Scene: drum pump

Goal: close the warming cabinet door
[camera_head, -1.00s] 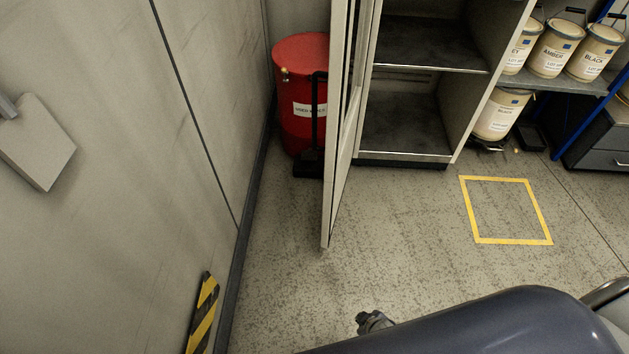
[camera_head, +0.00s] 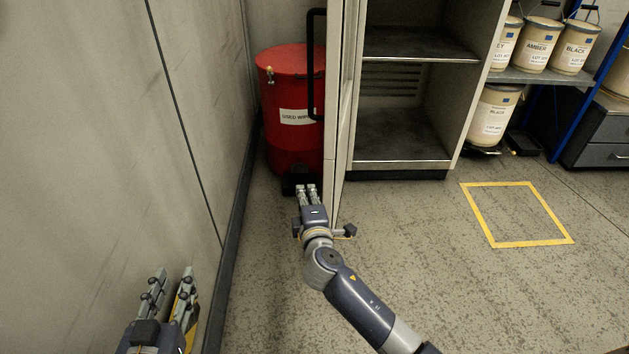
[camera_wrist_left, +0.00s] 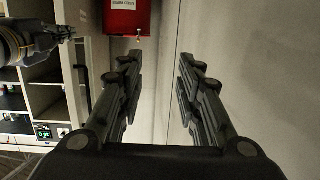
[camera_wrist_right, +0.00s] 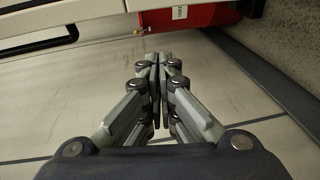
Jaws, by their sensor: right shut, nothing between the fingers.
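The warming cabinet door (camera_head: 346,110) stands wide open, seen nearly edge-on in the head view, with a black bar handle (camera_head: 312,70) on its left face. The open cabinet (camera_head: 402,165) with dark shelves is to its right. My right gripper (camera_head: 307,187) is shut and empty, just left of the door's lower free edge, on the handle side; I cannot tell if it touches the door. Its closed fingers also show in the right wrist view (camera_wrist_right: 158,58). My left gripper (camera_head: 172,275) is open and empty near the left wall, with fingers apart in the left wrist view (camera_wrist_left: 155,75).
A red drum (camera_head: 290,95) stands behind the door, by the left wall (camera_head: 90,120). Labelled pails (camera_head: 540,45) sit on a shelf at the right. A yellow floor square (camera_head: 518,243) is empty. The floor before the cabinet is clear.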

